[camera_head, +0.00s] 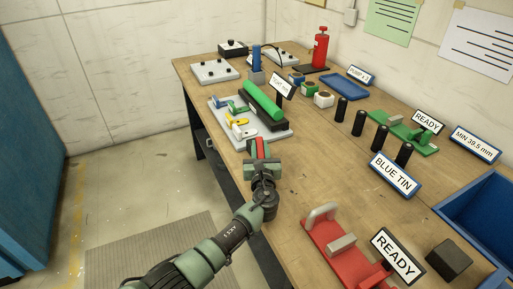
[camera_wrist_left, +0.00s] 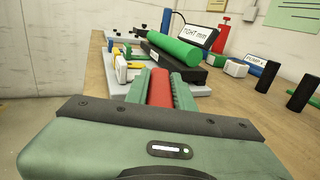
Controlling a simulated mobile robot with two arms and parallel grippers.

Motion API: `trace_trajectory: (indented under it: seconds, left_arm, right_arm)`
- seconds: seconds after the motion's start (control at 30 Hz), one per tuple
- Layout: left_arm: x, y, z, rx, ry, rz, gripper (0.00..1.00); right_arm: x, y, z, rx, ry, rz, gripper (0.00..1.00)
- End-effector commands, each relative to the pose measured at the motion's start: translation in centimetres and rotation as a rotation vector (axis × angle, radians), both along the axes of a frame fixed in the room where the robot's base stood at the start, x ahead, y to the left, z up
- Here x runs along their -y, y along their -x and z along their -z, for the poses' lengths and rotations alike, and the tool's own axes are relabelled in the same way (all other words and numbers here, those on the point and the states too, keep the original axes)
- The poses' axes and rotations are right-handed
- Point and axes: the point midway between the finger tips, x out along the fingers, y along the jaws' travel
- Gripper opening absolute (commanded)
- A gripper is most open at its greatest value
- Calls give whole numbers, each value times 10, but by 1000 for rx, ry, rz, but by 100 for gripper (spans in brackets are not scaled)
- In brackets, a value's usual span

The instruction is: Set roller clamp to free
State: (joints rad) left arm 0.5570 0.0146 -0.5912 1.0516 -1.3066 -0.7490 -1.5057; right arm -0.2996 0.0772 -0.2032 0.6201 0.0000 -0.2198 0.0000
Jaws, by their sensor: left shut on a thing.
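My left gripper (camera_head: 261,147) is at the near end of a grey base plate (camera_head: 275,134). Its green fingers are shut on a red bar (camera_wrist_left: 160,87), seen between them in the left wrist view. Where the red bar's far end joins is hidden. On the plate a green roller (camera_head: 262,101) lies along a black block (camera_head: 275,124). A sign (camera_head: 282,86) beside it seems to read "TIGHT mm". Green, yellow and white small parts (camera_head: 240,121) sit left of the roller. I cannot tell which part is the roller clamp. My right gripper is out of view.
A red fixture (camera_head: 327,238) with a "READY" sign stands at the near right. Several black cylinders (camera_head: 359,123), a green fixture (camera_head: 404,136) and a blue bin (camera_head: 478,207) stand farther right. The bench right of my gripper is clear.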

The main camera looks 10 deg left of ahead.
Motion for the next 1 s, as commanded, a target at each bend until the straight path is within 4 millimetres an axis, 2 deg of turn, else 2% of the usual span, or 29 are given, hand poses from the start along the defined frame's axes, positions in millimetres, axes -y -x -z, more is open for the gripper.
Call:
trace_trajectory:
  seconds: [0.03, 0.1, 0.4, 1.0]
  left_arm:
    - [4, -1, 3, 3, 1, -35, 0]
    - [5, -1, 3, 4, 1, -84, 0]
    - [6, -3, 1, 4, -2, -229, 0]
    - [5, -3, -2, 5, -3, -276, 0]
  right_arm:
    - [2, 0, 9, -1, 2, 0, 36]
    - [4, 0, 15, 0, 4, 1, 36]
    - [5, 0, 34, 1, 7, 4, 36]
    - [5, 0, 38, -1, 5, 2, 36]
